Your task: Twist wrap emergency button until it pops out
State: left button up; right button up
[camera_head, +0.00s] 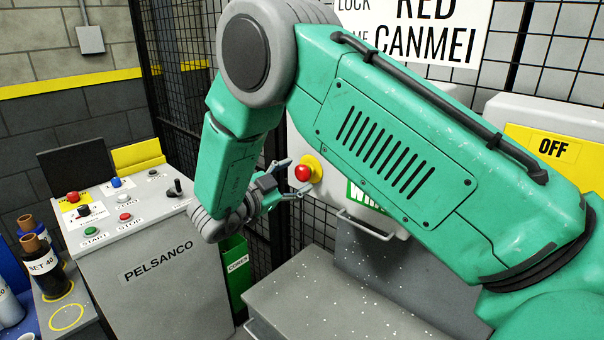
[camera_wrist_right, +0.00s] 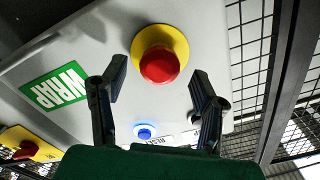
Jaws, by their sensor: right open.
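The wrap emergency button (camera_head: 303,173) is a red mushroom knob on a yellow round base, on a light grey box with a green WRAP label. In the right wrist view the red button (camera_wrist_right: 159,65) sits ahead of the fingers, slightly above their tips. The green WRAP label (camera_wrist_right: 55,88) is to its left. My right gripper (camera_head: 287,178) is open and just left of the button in the head view. In the wrist view its two dark fingers (camera_wrist_right: 158,80) are spread to either side, with nothing between them. Whether they touch the button cannot be told. My left gripper is not in view.
A PELSANCO control console (camera_head: 157,262) with several buttons stands at left. A blue-lit button (camera_wrist_right: 145,131) is below the red one in the wrist view. Wire mesh fencing (camera_head: 185,60) stands behind. A grey box with a yellow OFF panel (camera_head: 552,147) is at right.

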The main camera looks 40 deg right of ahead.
jog(key=a, duration=0.8)
jog(key=shift+s+a, duration=0.3)
jog(key=shift+a, duration=0.1)
jog(key=shift+d, duration=0.1)
jog(key=shift+f, duration=0.1)
